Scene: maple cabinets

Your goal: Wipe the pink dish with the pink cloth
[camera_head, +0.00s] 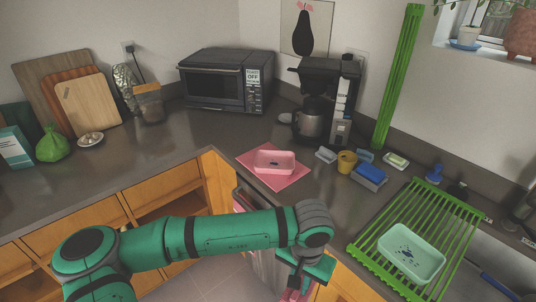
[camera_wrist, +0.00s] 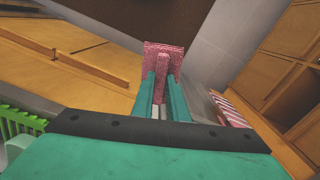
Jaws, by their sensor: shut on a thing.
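The pink dish (camera_head: 274,168) sits on a pink mat (camera_head: 252,175) at the counter's inner corner, with a dark mark inside it. My gripper (camera_wrist: 161,88) is shut on the pink cloth (camera_wrist: 164,49), which sticks out beyond the fingertips in the wrist view. In the head view my gripper points down in front of the counter edge, below and to the right of the dish and apart from it. A bit of the cloth (camera_head: 290,295) shows at the bottom there.
A green rack (camera_head: 440,208) on the right bears a mint dish (camera_head: 412,253) with dark spots. A yellow cup (camera_head: 347,162), a blue sponge (camera_head: 370,174) and a coffee maker (camera_head: 340,90) stand right of the pink dish. The counter left of it is clear.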

